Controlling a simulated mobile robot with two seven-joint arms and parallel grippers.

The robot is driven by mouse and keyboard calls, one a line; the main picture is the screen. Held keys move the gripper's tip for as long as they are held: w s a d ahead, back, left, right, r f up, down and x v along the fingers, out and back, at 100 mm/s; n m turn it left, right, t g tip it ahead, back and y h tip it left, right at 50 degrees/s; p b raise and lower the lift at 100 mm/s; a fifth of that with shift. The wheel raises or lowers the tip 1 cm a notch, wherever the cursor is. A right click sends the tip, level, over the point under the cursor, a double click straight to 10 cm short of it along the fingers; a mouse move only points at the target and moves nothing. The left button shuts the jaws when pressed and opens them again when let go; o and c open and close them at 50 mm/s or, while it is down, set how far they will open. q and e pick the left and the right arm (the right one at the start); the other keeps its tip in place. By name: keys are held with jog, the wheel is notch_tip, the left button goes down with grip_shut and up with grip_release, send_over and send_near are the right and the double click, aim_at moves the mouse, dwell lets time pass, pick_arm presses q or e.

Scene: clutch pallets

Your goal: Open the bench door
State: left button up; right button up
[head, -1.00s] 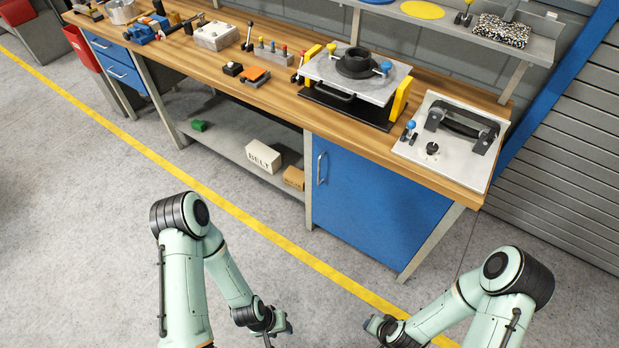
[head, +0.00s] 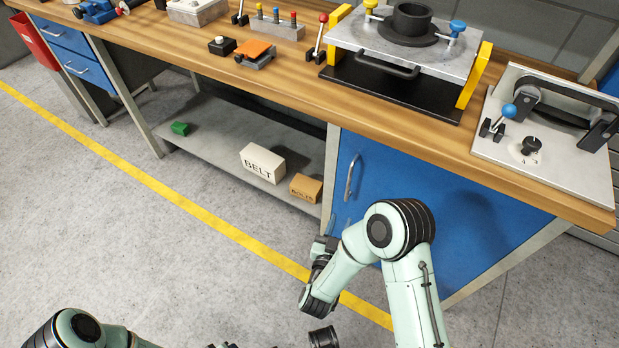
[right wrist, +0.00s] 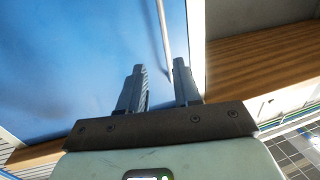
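The bench door (head: 440,215) is a blue panel under the bench's right part, and it looks shut. Its upright silver handle (head: 352,178) is near the door's left edge. My right gripper (head: 334,236) is just below the handle in the head view, seen small and partly hidden by its own arm. In the right wrist view my right gripper (right wrist: 158,78) is open, with its two grey fingers apart. The handle bar (right wrist: 164,40) runs down toward the gap between them, with the blue door (right wrist: 70,60) behind. My left gripper is mostly below the head view's bottom edge.
The wooden bench top (head: 290,85) holds a press-like fixture (head: 400,55) and a white plate with a black handle (head: 545,135). The lower shelf (head: 220,145) holds a BELT box (head: 262,163), a brown box (head: 305,187) and a green block (head: 179,128). The floor in front is open.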

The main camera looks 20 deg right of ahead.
aim_at(348, 185)
pick_arm(q)
jog(key=s+a+f+g+b, duration=0.1)
jog(key=s+f+b, duration=0.1)
jog(key=s+f, duration=0.2)
jog(key=shift+a+f+g+b, duration=0.2)
jog(key=shift+f+g+b, duration=0.1)
jog(key=shift+f, duration=0.15)
pick_arm(e)
jog(key=shift+t, duration=0.3)
jog(key=x, duration=0.9)
jog(key=r+x, duration=0.1)
jog(key=x, duration=0.3)
jog(key=shift+w+a, duration=0.1)
jog(key=shift+w, duration=0.4)
grip_shut()
